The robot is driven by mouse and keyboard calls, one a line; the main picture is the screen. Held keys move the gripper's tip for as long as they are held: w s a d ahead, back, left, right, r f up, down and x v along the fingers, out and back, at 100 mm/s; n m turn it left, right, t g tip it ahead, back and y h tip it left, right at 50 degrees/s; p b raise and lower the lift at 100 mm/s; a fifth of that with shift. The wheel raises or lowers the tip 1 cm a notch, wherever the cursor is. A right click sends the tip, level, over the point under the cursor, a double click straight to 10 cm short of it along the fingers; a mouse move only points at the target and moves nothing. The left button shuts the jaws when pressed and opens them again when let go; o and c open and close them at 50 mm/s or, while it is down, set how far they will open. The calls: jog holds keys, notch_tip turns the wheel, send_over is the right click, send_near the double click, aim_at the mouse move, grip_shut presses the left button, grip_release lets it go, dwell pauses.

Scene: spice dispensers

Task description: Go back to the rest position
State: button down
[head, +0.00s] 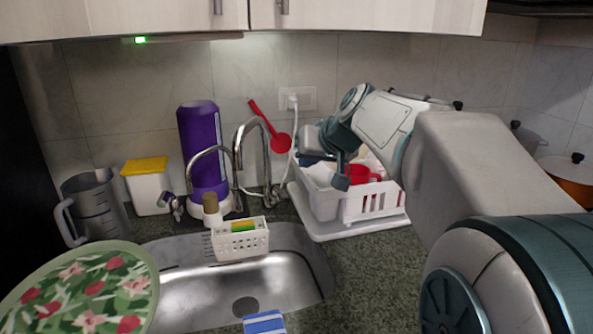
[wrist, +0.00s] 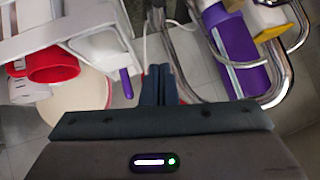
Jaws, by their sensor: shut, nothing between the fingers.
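My gripper (wrist: 160,72) shows in the wrist view with its two dark fingers together and nothing between them. In the head view my arm reaches in from the right, bent, and its dark end is in front of the white dish rack (head: 372,207). The fingertips are hard to make out there. In the wrist view the white rack (wrist: 62,28) is to the left of the fingers, and the purple bottle (wrist: 232,40) and chrome faucet (wrist: 192,45) are to the right. I cannot tell if the gripper touches the rack.
A steel sink (head: 205,290) holds a white caddy (head: 240,240) at its back edge. A red ladle (head: 279,143) hangs on the wall. A grey jug (head: 100,205), yellow-lidded container (head: 148,192) and floral tray (head: 85,290) stand left. Cabinets (head: 130,15) hang above.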

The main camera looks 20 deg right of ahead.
jog(key=s+a+f+g+h+p, duration=0.1)
jog(key=s+f+p, duration=0.4)
jog(key=s, duration=0.7)
jog(key=s+a+f+g+h+p, duration=0.1)
jog(key=s+a+f+g+p, duration=0.2)
jog(key=s, duration=1)
notch_tip(320, 180, down, 2)
jog(key=g+p, duration=0.2)
jog(key=shift+g+h+p, duration=0.3)
jog(key=shift+h+p, duration=0.05)
jog(key=shift+h, duration=0.05)
